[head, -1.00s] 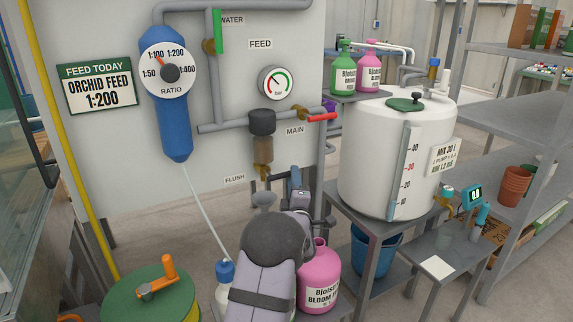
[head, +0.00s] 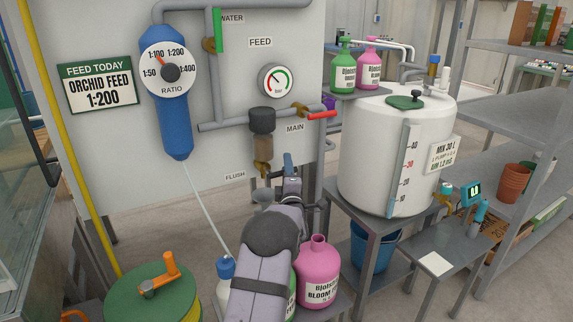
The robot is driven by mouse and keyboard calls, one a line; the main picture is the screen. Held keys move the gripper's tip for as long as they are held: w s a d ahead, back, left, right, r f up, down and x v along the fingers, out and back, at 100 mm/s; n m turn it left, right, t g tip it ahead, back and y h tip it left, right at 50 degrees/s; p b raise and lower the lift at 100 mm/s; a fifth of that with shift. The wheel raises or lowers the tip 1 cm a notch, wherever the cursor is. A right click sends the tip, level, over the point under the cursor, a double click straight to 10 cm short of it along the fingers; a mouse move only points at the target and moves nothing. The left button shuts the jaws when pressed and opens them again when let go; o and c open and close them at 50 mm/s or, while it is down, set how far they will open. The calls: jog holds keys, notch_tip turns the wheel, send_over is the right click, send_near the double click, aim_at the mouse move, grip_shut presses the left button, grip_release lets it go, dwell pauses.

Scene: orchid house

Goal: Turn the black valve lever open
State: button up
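The FLUSH label (head: 235,175) is on the white panel beside a small brass valve (head: 262,169) under the dark-topped filter (head: 262,140). No black lever can be made out clearly there; it may be too small or hidden by my gripper. My gripper (head: 288,160) is just right of this brass valve in the picture, pointing away toward the panel. Its fingertips are small and seen from behind, so I cannot tell whether they are open or touching anything. The green lever (head: 218,32) at WATER points up, and the red lever (head: 322,115) at MAIN points right.
A grey funnel (head: 263,196) is below the brass valve. A pink jug (head: 318,272) stands close right of my arm. A white tank (head: 385,160) is further right. A blue doser (head: 168,110) hangs on the panel; a green drum (head: 150,297) stands at lower left.

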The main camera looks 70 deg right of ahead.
jog(key=shift+x, duration=0.9)
grip_shut()
